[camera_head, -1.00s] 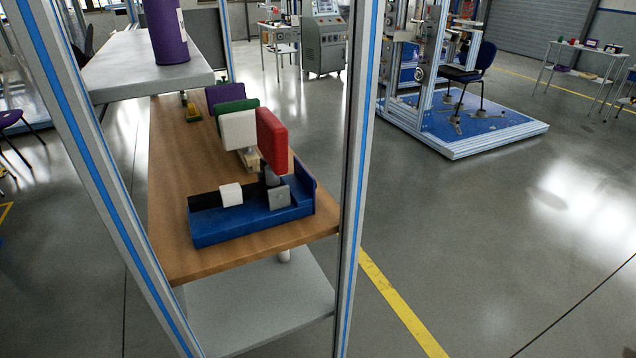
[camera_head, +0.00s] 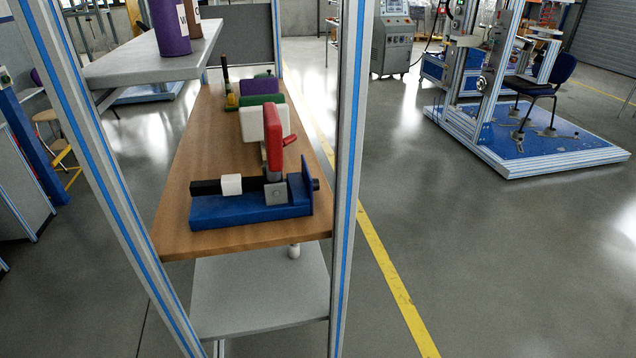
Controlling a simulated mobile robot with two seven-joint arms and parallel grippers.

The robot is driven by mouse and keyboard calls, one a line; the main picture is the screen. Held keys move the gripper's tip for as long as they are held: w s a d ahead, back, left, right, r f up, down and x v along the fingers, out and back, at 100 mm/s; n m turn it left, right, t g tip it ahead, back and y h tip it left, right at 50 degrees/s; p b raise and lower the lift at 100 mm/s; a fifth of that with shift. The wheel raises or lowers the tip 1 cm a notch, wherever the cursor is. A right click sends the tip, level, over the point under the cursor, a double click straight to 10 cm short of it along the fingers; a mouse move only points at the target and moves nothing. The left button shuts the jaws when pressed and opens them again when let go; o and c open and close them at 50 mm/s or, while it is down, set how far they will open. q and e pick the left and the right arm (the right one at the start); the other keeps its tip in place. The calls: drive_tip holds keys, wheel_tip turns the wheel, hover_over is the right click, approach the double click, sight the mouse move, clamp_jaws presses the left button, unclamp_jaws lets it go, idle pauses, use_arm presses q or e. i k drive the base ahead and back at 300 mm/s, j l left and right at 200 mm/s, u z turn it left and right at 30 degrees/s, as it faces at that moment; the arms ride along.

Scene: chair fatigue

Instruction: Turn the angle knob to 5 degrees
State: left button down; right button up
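Neither of my grippers is in view. No knob with a readable angle scale can be made out. A chair test rig (camera_head: 474,100) stands at the upper right on a blue platform (camera_head: 505,152) with a pale metal edge. A small round wheel-like part (camera_head: 483,85) sits on its upright; it is too small to tell whether it is the angle knob. A dark blue chair (camera_head: 540,90) stands on the platform beside the upright.
Aluminium posts (camera_head: 351,150) with blue strips frame a near wooden shelf (camera_head: 180,235). A blue vise-like fixture (camera_head: 250,210) and a red pad (camera_head: 273,138) sit on it. A grey control cabinet (camera_head: 391,45) stands at the back. Grey floor (camera_head: 500,270) is open on the right.

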sight(316, 184)
drive_tip(key=l+u, duration=0.45)
drive_tip(key=l, duration=0.4)
drive_tip(key=i+l+u, duration=0.15)
drive_tip(key=l+u, duration=0.2)
drive_tip(key=l, duration=0.2)
drive_tip(key=i+l+u, duration=0.15)
drive_tip(key=l, duration=0.15)
drive_tip(key=i+l+u, duration=0.1)
drive_tip(key=l, duration=0.2)
drive_tip(key=i+l+u, duration=0.2)
drive_tip(key=i+l, duration=0.15)
drive_tip(key=l, duration=0.25)
